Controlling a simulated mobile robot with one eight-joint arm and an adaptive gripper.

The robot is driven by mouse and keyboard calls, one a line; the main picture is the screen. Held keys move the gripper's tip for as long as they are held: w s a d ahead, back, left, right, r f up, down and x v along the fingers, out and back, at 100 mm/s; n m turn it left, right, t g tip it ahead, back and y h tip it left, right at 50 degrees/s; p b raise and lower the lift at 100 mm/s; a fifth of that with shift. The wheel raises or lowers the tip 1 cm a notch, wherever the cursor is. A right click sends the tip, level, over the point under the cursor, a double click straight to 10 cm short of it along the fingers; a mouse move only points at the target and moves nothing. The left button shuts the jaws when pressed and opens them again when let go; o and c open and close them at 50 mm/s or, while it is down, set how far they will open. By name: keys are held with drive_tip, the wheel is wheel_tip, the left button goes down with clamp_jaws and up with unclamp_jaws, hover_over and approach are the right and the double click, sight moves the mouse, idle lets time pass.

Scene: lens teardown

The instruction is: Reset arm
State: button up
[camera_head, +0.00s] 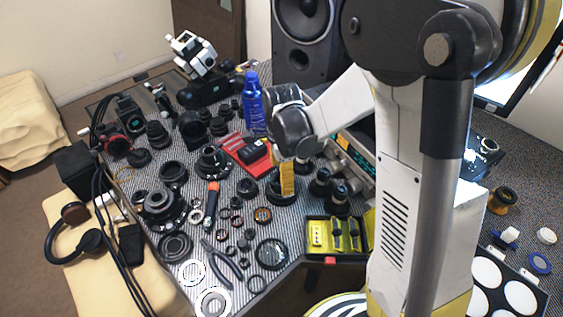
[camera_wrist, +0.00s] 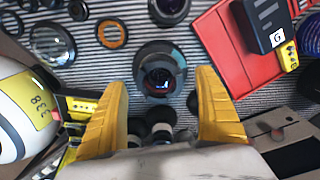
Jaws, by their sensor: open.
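My gripper (camera_head: 287,178) hangs over the striped work surface (camera_head: 150,222) in the head view, with its yellow fingers pointing down. In the wrist view my gripper (camera_wrist: 163,95) is open, its two yellow fingers wide apart with nothing held between them. A dark round lens part (camera_wrist: 160,70) shows beyond and between the fingertips; I cannot tell how far below them it is. My white and black arm reaches in from the right of the head view and hides part of the table's right side.
A red tray (camera_head: 234,146) with a black box (camera_head: 253,149) lies close behind the gripper. A blue bottle (camera_head: 252,102) and speaker (camera_head: 302,40) stand at the back. Several lens parts crowd the surface. Pliers (camera_head: 223,262) and a yellow-lined case (camera_head: 318,251) are nearer the front.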

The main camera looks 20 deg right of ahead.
wheel_tip(320, 180, up, 10)
drive_tip(key=s+r+n+t, duration=0.3)
drive_tip(key=s+n, duration=0.3)
drive_tip(key=n, duration=0.3)
drive_tip(key=s+r+n+t, duration=0.4)
drive_tip(key=s+n, duration=0.3)
drive_tip(key=n, duration=0.2)
drive_tip(key=shift+n, duration=0.4)
